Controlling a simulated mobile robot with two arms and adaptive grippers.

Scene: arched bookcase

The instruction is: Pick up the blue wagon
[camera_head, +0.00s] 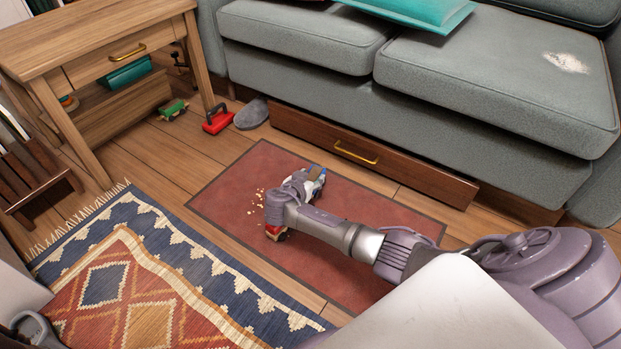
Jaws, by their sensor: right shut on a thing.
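My right arm reaches in from the right, low over the dark red mat (225,190). My right gripper (315,178) is shut on the blue wagon (318,170). Only a small blue part of the wagon shows at the fingertips; the rest is hidden by the gripper. I cannot tell whether the wagon touches the mat.
A small red and yellow thing (274,234) shows beside my right wrist, near crumbs (256,198). A green toy (173,109), a red thing (217,121) and a grey slipper (250,113) lie between the wooden table (95,35) and sofa (480,85). A patterned rug (150,290) lies left.

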